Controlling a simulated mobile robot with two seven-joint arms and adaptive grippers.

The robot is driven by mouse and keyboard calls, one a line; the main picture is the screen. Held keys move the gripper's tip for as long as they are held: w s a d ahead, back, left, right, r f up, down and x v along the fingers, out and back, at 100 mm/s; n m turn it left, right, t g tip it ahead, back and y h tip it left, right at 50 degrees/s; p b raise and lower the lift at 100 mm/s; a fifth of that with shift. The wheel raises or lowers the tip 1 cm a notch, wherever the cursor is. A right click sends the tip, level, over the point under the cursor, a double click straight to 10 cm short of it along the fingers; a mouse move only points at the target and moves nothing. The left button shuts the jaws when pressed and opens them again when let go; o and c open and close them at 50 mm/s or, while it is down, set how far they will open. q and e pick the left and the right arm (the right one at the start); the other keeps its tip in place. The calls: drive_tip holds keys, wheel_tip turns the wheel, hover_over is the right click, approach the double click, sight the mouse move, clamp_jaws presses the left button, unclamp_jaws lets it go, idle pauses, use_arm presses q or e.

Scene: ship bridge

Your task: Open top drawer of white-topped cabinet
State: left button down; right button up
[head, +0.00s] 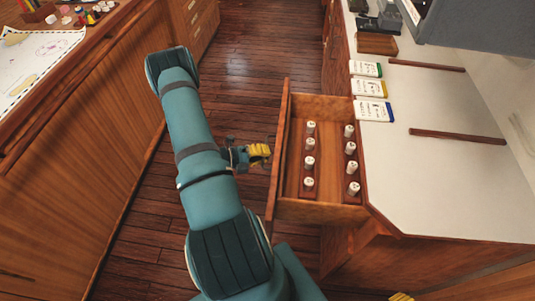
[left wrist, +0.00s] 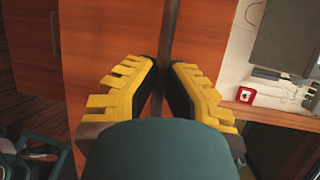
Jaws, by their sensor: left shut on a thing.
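The white-topped cabinet (head: 455,190) stands at the right in the head view. Its top drawer (head: 324,213) is pulled out to the left, and its inside shows from above. My left gripper (head: 262,152) is at the outer face of the drawer front. In the left wrist view its yellow fingers (left wrist: 163,88) are closed on a dark bar handle (left wrist: 170,35) that runs across the wooden drawer front (left wrist: 110,45). The handle is hidden in the head view. Only a yellow bit of my right gripper (head: 400,297) shows at the bottom edge; its jaws cannot be made out.
Two racks with several white-capped pieces (head: 310,144) stand in the drawer. Cards (head: 374,111) and wooden strips (head: 427,65) lie on the white top. A wooden counter (head: 75,125) with a chart stands at left. Plank floor (head: 240,60) lies between.

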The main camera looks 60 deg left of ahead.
use_arm(q)
drive_tip(key=c, duration=1)
unclamp_jaws()
drive_tip(key=shift+c, duration=0.2)
drive_tip(key=v, duration=1.2)
